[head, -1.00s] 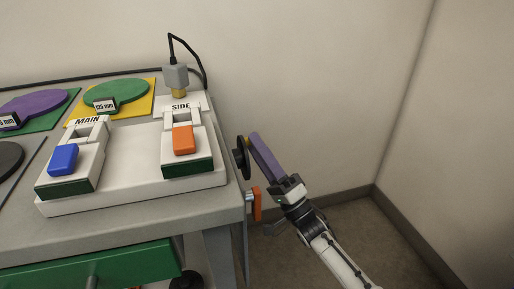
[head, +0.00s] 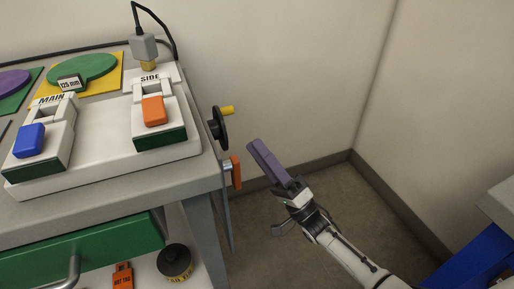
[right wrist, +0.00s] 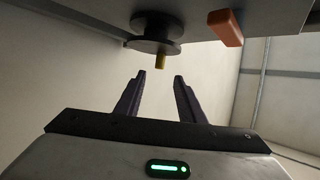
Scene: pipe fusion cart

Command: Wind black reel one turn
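The black reel (head: 217,129) is mounted on the right side of the cart, with a yellow crank knob (head: 227,110) sticking out to the right near its top. In the right wrist view the reel (right wrist: 152,46) is ahead, with its yellow knob (right wrist: 160,62) just beyond the fingertips. My right gripper (head: 254,147) has purple fingers and is to the right of and below the reel, apart from it. In the right wrist view the gripper (right wrist: 160,75) is open and empty. My left gripper is not in view.
An orange lever (head: 236,172) hangs on the cart's side below the reel; it also shows in the right wrist view (right wrist: 226,27). The cart top (head: 110,197) carries MAIN and SIDE switches. A blue object (head: 478,262) stands at lower right.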

